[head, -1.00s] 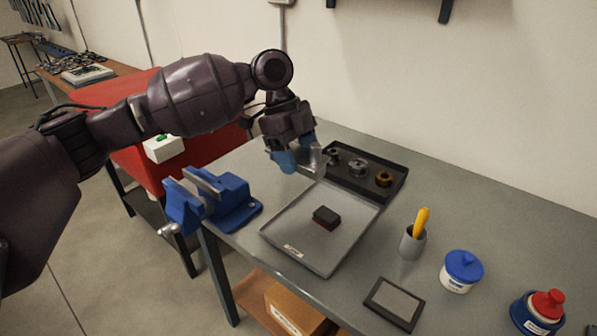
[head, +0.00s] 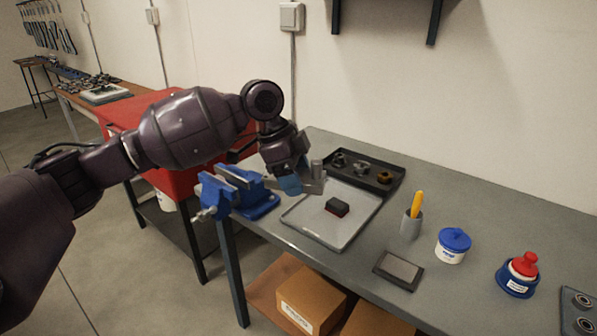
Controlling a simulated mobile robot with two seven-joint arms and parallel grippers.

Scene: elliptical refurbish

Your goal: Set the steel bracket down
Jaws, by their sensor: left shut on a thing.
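My left gripper (head: 300,184) is shut on the steel bracket (head: 317,176), a grey metal piece that shows at the fingertips, partly hidden by the blue fingers. The gripper is over the back left part of the grey tray (head: 317,232). I cannot tell whether the bracket touches the tray. A small black and red block (head: 337,207) lies in the tray, in front of and to the right of the gripper. My right gripper is not in view.
A blue vise (head: 237,192) stands left of the tray. A black tray (head: 397,178) with several metal parts lies behind it. A grey cup with a yellow-handled tool (head: 411,224), a blue-lidded jar (head: 453,246), a red-capped bottle (head: 519,275) and a dark flat pad (head: 398,270) stand to the right.

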